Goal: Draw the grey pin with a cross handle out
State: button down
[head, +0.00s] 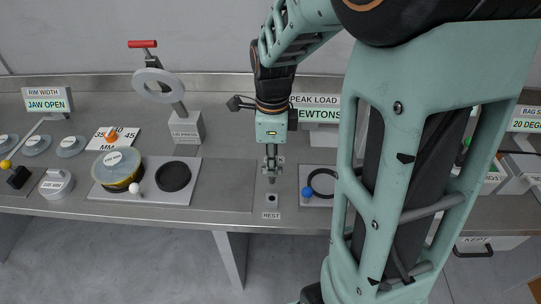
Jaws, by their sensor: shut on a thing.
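My gripper (271,164) points straight down near the middle of the bench and is shut on the grey pin (271,179). Only a small grey lower part of the pin shows beneath the fingers. Its cross handle is not clear, being small and among the fingers. The pin's tip appears just above this hole in the picture, with a narrow gap; the exact height is hard to tell.
Left of the gripper is a pale plate (185,194) with a yellow-rimmed cup and a dark ring. Behind it stands the lid press (186,128). A plate with a black ring (322,182) and blue knob lies right. My arm hides much of the right bench.

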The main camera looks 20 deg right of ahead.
aim_at(272, 183)
jog(key=shift+f+b, duration=2.15)
jog(key=shift+f, duration=0.75)
jog(key=shift+f+b, duration=1.3)
jog(key=shift+f, duration=0.8)
jog(key=c, duration=1.9)
grip_release()
jog(key=shift+c, duration=0.2)
jog(key=shift+r, duration=0.1)
notch_tip(272, 183, up, 12)
